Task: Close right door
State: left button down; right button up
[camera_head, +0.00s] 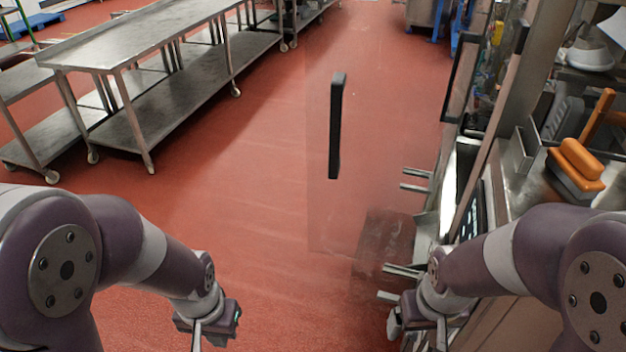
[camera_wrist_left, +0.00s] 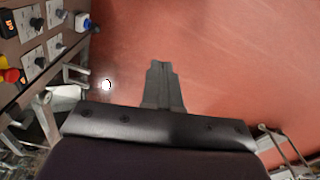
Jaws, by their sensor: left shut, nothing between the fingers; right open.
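The right door (camera_head: 375,150) is a clear panel that stands swung open, out from the machine over the red floor. Its long black handle (camera_head: 336,125) is upright near the panel's left edge. Metal hinge brackets (camera_head: 415,180) show at its machine side. My left gripper (camera_head: 213,335) is low and left of the door, apart from the handle, shut and empty. Its closed fingers also show in the left wrist view (camera_wrist_left: 162,82). My right gripper (camera_head: 425,335) is at the bottom edge, below the hinge side and close to the machine. It is open, with its fingertips partly cut off.
The bagger machine (camera_head: 505,150) fills the right side, with an orange-handled tool (camera_head: 578,160) on its ledge. Steel tables (camera_head: 140,45) stand at the upper left. The red floor between tables and door is clear. A control panel (camera_wrist_left: 40,40) shows in the left wrist view.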

pick_arm(q)
notch_tip(320, 180, down, 4)
jog(key=w+d+m, duration=0.1)
jog(key=d+m, duration=0.1)
jog(key=m+t+h, duration=0.4)
jog(key=m+t, duration=1.3)
send_near(316, 184)
jog(key=p+x, duration=0.3)
jog(key=x, duration=0.2)
jog(key=shift+w+d, duration=0.15)
jog(key=shift+w, duration=0.2)
jog(key=shift+w+d+p, duration=0.1)
jog(key=shift+w+p, duration=0.2)
jog(key=shift+w, duration=0.3)
pick_arm(e)
jog(key=r, duration=0.1)
jog(key=s+r, duration=0.1)
jog(key=r, duration=0.1)
jog(key=shift+r, duration=0.3)
